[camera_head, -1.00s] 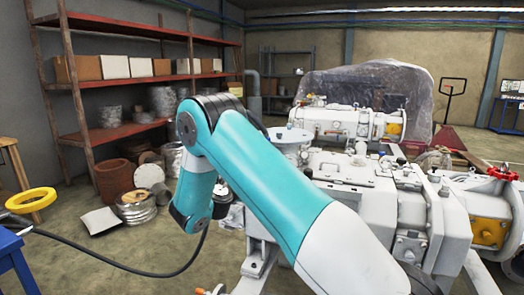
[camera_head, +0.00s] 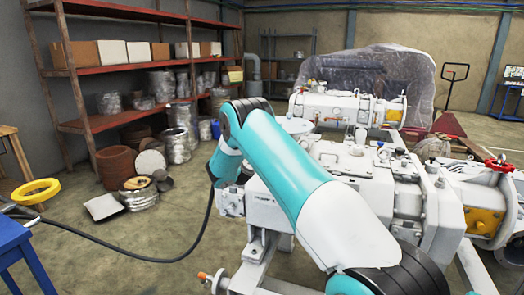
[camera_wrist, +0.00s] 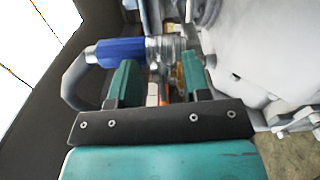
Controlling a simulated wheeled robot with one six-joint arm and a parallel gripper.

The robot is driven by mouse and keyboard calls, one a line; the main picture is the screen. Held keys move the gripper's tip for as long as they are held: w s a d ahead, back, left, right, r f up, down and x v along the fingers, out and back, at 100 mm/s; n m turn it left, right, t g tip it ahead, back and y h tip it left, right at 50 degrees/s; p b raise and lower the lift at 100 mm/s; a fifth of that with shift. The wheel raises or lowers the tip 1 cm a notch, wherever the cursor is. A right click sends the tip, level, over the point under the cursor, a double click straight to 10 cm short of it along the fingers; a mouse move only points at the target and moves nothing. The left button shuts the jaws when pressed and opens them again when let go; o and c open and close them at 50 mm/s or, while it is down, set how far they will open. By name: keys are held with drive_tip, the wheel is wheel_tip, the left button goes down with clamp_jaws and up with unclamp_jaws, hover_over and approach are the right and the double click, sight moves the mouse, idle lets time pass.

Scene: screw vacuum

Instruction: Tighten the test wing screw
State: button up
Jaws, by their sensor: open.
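The vacuum machine, a white-grey pump assembly (camera_head: 345,165), fills the right half of the head view. My arm crosses in front of it, and my gripper is hidden there. In the wrist view my gripper (camera_wrist: 160,78) is open, with two teal fingers apart. Beyond and between the fingertips are a ribbed metallic fitting (camera_wrist: 168,48) and small orange and yellowish parts. I cannot tell whether one of them is the test wing screw. Nothing is clearly held between the fingers.
A blue cylinder (camera_wrist: 122,52) with a grey curved pipe (camera_wrist: 75,85) lies left of the fingers. A large pale casing (camera_wrist: 260,50) is close on the right. Red shelving (camera_head: 130,120) stands at the back left, with a blue table (camera_head: 18,245) at the left edge.

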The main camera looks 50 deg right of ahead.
clamp_jaws()
drive_tip(key=shift+f+m+b, duration=0.1)
drive_tip(key=shift+m+b, duration=0.2)
drive_tip(key=shift+b, duration=0.15)
drive_tip(key=m+b, duration=0.1)
drive_tip(key=b, duration=0.1)
drive_tip(key=shift+f+m+b, duration=0.2)
drive_tip(key=shift+m+b, duration=0.1)
drive_tip(key=m+b, duration=0.2)
drive_tip(key=b, duration=0.1)
drive_tip(key=shift+m+b, duration=1)
drive_tip(key=shift+b, duration=0.15)
drive_tip(key=shift+r+m+b, duration=0.15)
drive_tip(key=shift+m+b, duration=0.35)
